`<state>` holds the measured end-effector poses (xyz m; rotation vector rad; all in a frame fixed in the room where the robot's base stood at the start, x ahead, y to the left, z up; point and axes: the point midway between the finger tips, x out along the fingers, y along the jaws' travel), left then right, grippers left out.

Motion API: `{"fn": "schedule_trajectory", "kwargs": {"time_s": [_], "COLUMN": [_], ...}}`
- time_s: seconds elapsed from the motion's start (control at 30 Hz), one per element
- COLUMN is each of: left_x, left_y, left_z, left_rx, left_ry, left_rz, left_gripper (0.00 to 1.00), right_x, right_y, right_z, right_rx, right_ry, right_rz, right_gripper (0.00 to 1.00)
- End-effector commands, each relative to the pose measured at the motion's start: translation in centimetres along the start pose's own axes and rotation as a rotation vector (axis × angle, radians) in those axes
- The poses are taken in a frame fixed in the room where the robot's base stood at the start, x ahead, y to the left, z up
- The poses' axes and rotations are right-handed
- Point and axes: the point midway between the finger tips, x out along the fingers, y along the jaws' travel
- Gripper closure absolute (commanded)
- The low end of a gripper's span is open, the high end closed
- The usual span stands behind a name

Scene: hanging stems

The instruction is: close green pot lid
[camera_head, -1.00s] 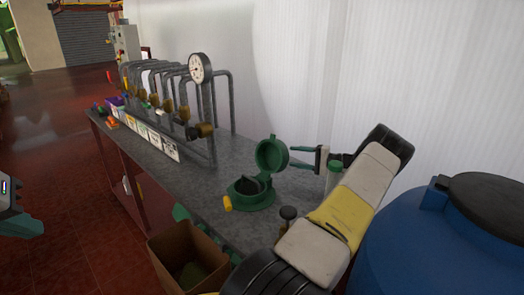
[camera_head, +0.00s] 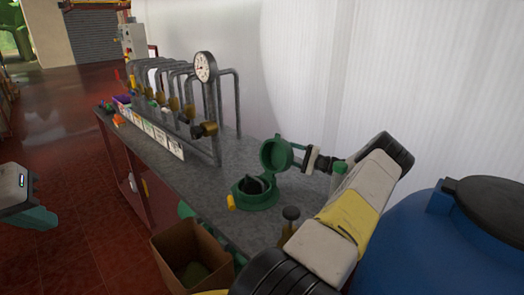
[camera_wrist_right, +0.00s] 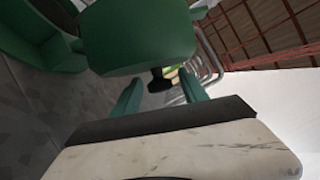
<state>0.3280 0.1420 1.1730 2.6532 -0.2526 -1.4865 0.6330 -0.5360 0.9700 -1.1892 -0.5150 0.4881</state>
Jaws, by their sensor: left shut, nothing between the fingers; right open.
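The green pot (camera_head: 257,198) sits on the grey bench top. Its round green lid (camera_head: 275,152) stands open, tilted up at the back of the pot's mouth. My right gripper (camera_head: 296,154) is just right of the lid, behind its outer face; contact is unclear. In the right wrist view a green lid (camera_wrist_right: 138,38) fills the upper middle, just beyond the two spread green fingers of the right gripper (camera_wrist_right: 158,92). My left gripper (camera_head: 38,219) is shut and empty at the left edge, over the floor, far from the pot.
Grey pipes with brass valves and a gauge (camera_head: 205,67) stand behind and left of the pot. A cardboard box (camera_head: 190,257) is below the bench's front edge. A blue barrel (camera_head: 435,240) is at right; a white wall is behind.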

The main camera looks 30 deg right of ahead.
Motion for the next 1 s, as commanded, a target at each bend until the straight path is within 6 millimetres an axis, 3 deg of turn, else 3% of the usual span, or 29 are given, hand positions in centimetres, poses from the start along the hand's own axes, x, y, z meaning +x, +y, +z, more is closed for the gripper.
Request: {"fn": "schedule_trajectory", "kwargs": {"time_s": [0.13,0.37,0.4,1.0], "left_x": [0.00,0.00,0.00,0.00], "left_y": [0.00,0.00,0.00,0.00], "left_z": [0.00,0.00,0.00,0.00], "left_rx": [0.000,0.000,0.000,0.000], "left_ry": [0.000,0.000,0.000,0.000], "left_rz": [0.000,0.000,0.000,0.000], "left_gripper": [1.00,1.00,1.00,1.00], "right_x": [-0.02,-0.05,-0.05,-0.09], "right_y": [-0.01,0.00,0.00,0.05], "right_z": [-0.01,-0.01,-0.02,-0.02], "right_rx": [0.000,0.000,0.000,0.000], "right_ry": [0.000,0.001,0.001,0.001], "right_rz": [0.000,0.000,0.000,0.001], "right_gripper": [0.53,0.98,1.00,1.00]}}
